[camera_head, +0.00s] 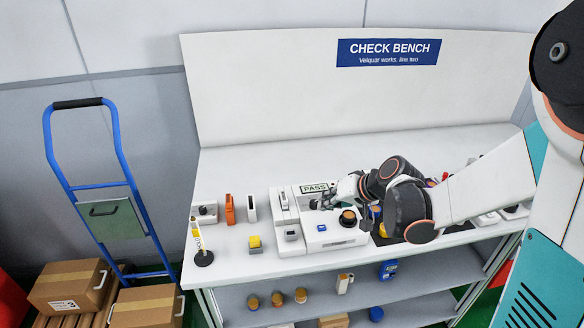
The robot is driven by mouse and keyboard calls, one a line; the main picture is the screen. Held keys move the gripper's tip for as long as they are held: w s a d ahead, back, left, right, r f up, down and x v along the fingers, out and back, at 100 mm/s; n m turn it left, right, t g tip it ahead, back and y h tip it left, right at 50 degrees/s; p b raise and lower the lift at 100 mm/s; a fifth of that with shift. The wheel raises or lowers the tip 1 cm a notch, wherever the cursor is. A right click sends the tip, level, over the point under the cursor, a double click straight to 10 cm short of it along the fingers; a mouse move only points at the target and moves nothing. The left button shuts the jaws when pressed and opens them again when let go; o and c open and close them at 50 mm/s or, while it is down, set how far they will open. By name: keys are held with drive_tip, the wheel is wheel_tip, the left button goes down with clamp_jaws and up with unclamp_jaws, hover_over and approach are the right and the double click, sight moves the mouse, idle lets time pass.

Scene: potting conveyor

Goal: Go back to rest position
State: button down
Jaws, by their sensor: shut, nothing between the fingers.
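My gripper (337,199) is over the white test device (335,238) on the check bench (231,261). The fingers look small and close together near the "PASS" display (315,188), and nothing shows in them. I cannot tell whether they touch the device. My arm reaches in from the right and hides part of the bench behind and below it. A dark round part with a copper-coloured rim (348,218) sits on the device, just below my gripper.
A shelf below holds several jars (277,299). A blue hand truck (97,187) and cardboard boxes (70,286) stand at left.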

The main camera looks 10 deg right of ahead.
drive_tip(key=s+a+r+n+h+p, duration=0.15)
drive_tip(key=s+a+r, duration=0.25)
drive_tip(key=s+r, duration=0.7)
drive_tip(key=s+d+f+h+b, duration=0.1)
drive_tip(key=s+d+h, duration=0.2)
drive_tip(key=s, duration=0.9)
drive_tip(key=shift+s+f+h, duration=0.2)
drive_tip(key=shift+h, duration=0.25)
